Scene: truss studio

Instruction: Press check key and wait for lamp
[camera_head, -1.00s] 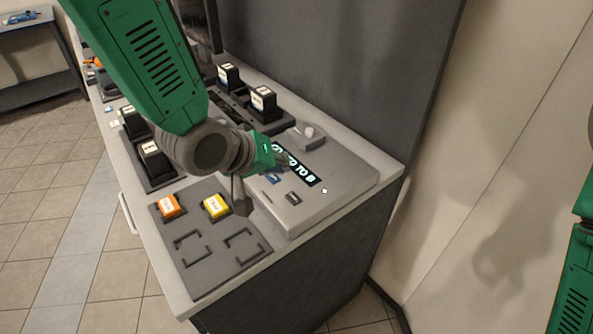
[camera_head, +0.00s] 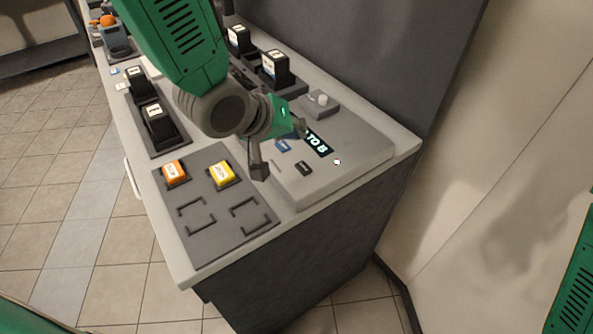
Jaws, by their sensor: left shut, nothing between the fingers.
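The grey console (camera_head: 350,172) on the counter has a blue key (camera_head: 283,146) and a black key (camera_head: 304,168); I cannot read their labels, so I cannot tell which is the check key. A small pale dot (camera_head: 337,162), possibly the lamp, shows right of the keys. A black display (camera_head: 319,143) shows light letters ending in "TO B"; its left part is hidden by my gripper. My left gripper (camera_head: 260,170) is shut and empty, its fingertip at the console's left edge, left of both keys. I cannot tell whether it touches anything. My right gripper is out of view.
A grey mat left of the console holds an orange block (camera_head: 175,173), a yellow block (camera_head: 221,176) and two empty outlined spots. Black-cased blocks (camera_head: 275,68) stand behind. A grey box with a pale knob (camera_head: 321,100) sits behind the display. A dark panel rises behind the counter.

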